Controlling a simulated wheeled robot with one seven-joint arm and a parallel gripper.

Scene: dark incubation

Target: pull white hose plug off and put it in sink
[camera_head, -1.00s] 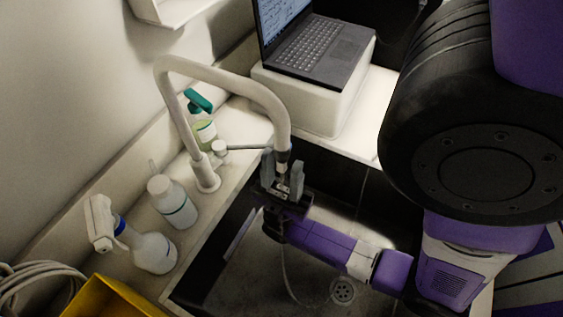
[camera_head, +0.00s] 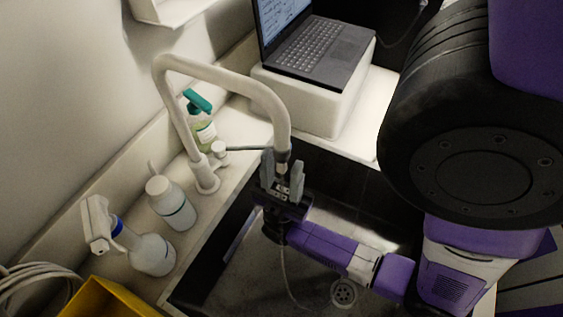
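The white tap (camera_head: 222,80) arches over the dark sink (camera_head: 225,283), and its spout ends in a dark tip (camera_head: 282,156). My gripper (camera_head: 282,171) is upright just under the spout, with one grey finger on each side of the tip's lower end. Whether the fingers press on anything is unclear. The white hose plug cannot be made out between the fingers.
A white bottle (camera_head: 171,203), a spray bottle (camera_head: 150,252) and a green-topped bottle (camera_head: 203,135) stand on the ledge left of the sink. A laptop (camera_head: 320,48) sits on a white block behind. A yellow bin (camera_head: 105,300) is at bottom left.

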